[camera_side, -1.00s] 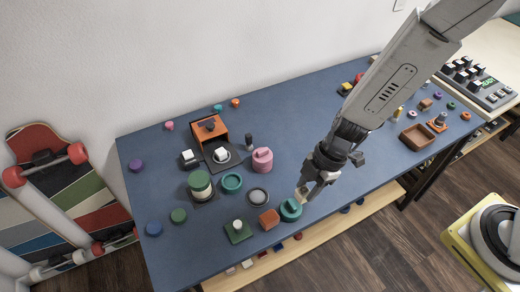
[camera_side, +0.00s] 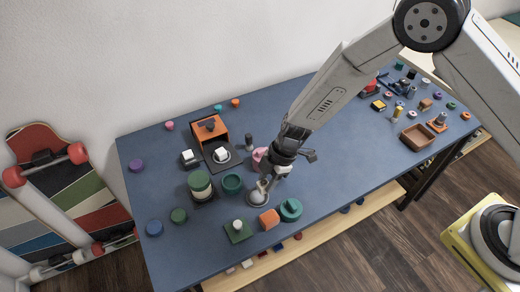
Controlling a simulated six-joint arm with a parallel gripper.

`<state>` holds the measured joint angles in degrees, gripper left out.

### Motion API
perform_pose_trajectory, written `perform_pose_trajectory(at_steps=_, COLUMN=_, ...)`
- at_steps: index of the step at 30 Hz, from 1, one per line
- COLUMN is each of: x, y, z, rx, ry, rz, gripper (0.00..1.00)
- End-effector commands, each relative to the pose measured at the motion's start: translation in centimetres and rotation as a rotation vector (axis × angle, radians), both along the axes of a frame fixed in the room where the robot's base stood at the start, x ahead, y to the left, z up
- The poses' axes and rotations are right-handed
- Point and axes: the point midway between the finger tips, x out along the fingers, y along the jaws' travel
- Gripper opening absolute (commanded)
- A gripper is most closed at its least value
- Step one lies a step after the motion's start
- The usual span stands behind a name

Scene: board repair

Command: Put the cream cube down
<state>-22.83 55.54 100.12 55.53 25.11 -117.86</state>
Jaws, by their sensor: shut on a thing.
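My gripper (camera_side: 266,186) points down near the front middle of the blue table. It is shut on the cream cube (camera_side: 262,184), a small pale block partly hidden by the fingers.
A teal round piece (camera_side: 290,209) and an orange block (camera_side: 269,219) lie in front to the right. A green square base (camera_side: 238,232) lies in front.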

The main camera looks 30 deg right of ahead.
Motion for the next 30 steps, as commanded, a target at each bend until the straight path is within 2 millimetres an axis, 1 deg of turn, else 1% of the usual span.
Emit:
perform_pose_trajectory(at_steps=1, x=0.3, y=0.2, z=-0.6, rx=0.000, ry=0.001, rz=0.000, gripper=0.00)
perform_pose_trajectory(at_steps=6, x=1.2, y=0.6, z=-1.6, rx=0.000, ry=0.001, rz=0.000, gripper=0.00)
perform_pose_trajectory(at_steps=16, x=1.5, y=0.7, z=-2.0, rx=0.000, ry=0.001, rz=0.000, gripper=0.00)
perform_pose_trajectory(at_steps=19, x=1.7, y=0.8, z=-2.4, rx=0.000, ry=0.001, rz=0.000, gripper=0.00)
perform_pose_trajectory(at_steps=27, x=1.8, y=0.9, z=-4.9, rx=-0.001, ry=0.002, rz=0.000, gripper=0.00)
perform_pose_trajectory(at_steps=30, x=1.9, y=0.9, z=-5.4, rx=0.000, ry=0.000, rz=-0.001, gripper=0.00)
